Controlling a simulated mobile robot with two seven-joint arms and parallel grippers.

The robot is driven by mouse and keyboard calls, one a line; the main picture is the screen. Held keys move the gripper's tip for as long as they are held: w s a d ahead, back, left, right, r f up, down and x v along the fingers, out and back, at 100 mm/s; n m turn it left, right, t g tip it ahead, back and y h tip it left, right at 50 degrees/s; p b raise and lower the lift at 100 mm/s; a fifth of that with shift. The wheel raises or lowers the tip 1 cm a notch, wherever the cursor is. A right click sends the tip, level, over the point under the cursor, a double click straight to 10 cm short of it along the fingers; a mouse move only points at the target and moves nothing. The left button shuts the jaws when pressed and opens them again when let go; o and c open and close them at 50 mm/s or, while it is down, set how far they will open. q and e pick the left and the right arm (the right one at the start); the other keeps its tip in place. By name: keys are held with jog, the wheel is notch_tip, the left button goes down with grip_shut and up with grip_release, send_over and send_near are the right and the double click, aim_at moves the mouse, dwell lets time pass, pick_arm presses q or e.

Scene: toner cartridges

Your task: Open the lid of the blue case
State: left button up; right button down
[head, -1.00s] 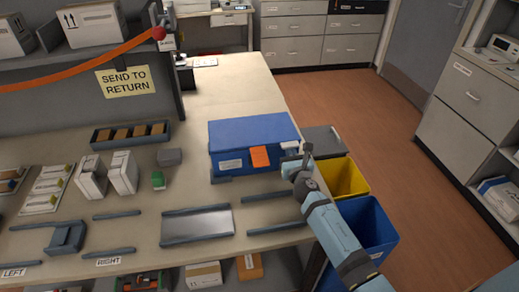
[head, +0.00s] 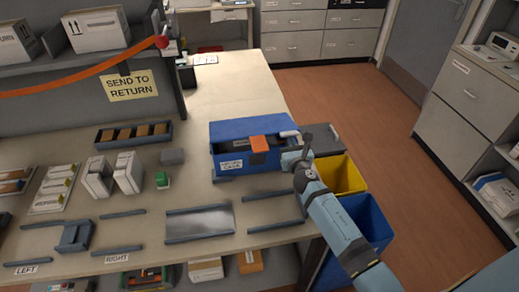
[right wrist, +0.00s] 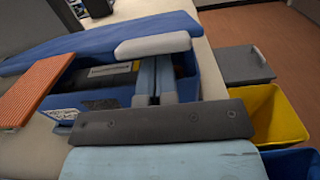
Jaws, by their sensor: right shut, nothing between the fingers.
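The blue case (head: 231,166) stands on the bench, with its lid (head: 248,129) raised part way along the front edge. An orange latch (head: 259,143) and a white tab (head: 289,134) are on the lid's front. My right gripper (head: 291,157) is at the case's front right corner, shut and empty. In the right wrist view its blue fingers (right wrist: 153,82) are just under the white tab (right wrist: 153,45); I cannot tell whether they touch it. Dark contents (right wrist: 105,76) show inside the case under the lid (right wrist: 100,36). My left gripper is out of view.
A yellow bin (head: 341,174), a blue bin (head: 370,222) and a grey lidded box (head: 323,140) stand right of the bench. A metal plate (head: 199,222) lies in front of the case. A green-topped item (head: 162,179) and white boxes (head: 128,172) stand left.

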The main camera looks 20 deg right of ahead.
aim_at(290, 133)
jog(key=shift+w+d+r+p, duration=0.1)
jog(key=shift+w+r+p, duration=0.15)
jog(key=shift+r+p, duration=0.5)
jog(key=shift+w+d+r+p, duration=0.1)
jog(key=shift+w+r+p, duration=0.1)
jog(key=shift+r+p, duration=0.55)
jog(key=shift+w+r+p, duration=0.25)
jog(key=shift+r+p, duration=0.45)
jog(key=shift+r, duration=0.1)
jog(key=shift+w+d+r+p, duration=0.1)
jog(key=shift+w+r+p, duration=0.3)
jog(key=shift+r+p, duration=0.35)
jog(key=shift+w+d+r+p, duration=0.1)
jog(key=shift+w+r+p, duration=0.4)
jog(key=shift+r, duration=0.15)
jog(key=shift+w+d+r+p, duration=0.1)
jog(key=shift+w+r+p, duration=0.25)
jog(key=shift+r+p, duration=0.2)
